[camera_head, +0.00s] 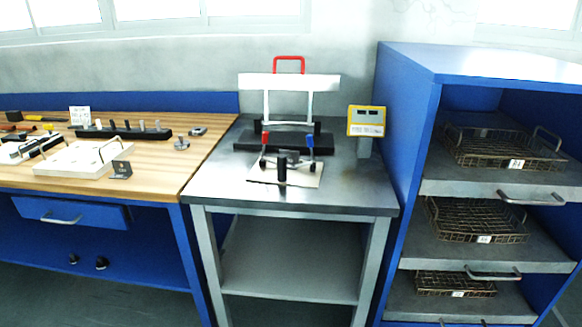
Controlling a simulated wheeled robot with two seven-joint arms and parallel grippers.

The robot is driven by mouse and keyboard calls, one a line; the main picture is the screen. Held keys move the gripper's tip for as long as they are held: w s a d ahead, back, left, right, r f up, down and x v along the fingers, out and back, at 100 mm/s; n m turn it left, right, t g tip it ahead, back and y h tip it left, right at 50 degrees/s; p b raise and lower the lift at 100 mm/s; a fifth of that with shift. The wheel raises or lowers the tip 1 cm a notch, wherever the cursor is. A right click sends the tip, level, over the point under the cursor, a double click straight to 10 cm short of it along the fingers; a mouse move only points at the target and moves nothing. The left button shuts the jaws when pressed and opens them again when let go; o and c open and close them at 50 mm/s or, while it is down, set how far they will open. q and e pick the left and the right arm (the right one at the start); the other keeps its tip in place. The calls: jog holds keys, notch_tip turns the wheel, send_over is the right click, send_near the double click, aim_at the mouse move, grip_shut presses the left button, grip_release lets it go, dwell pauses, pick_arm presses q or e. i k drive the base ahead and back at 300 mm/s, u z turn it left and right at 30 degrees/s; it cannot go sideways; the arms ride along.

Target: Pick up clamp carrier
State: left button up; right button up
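No thing in view is plainly labelled as the clamp carrier. On the steel table (350,190) stands a fixture with a black base (245,143), a white upright frame (265,82) and a red handle (289,58) on top. Neither of my grippers is in view.
A yellow display box (366,121) stands right of the fixture. The wooden bench (165,185) also holds a black rack (120,133) with several pegs, and small parts. A blue cabinet (400,130) at right holds wire baskets (495,150) on shelves. The steel table's front edge is clear.

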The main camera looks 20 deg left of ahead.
aim_at(264, 172)
jog(key=k, duration=0.5)
jog(key=u, duration=2.55)
jog(key=i, duration=1.8)
jog(key=z, duration=2.25)
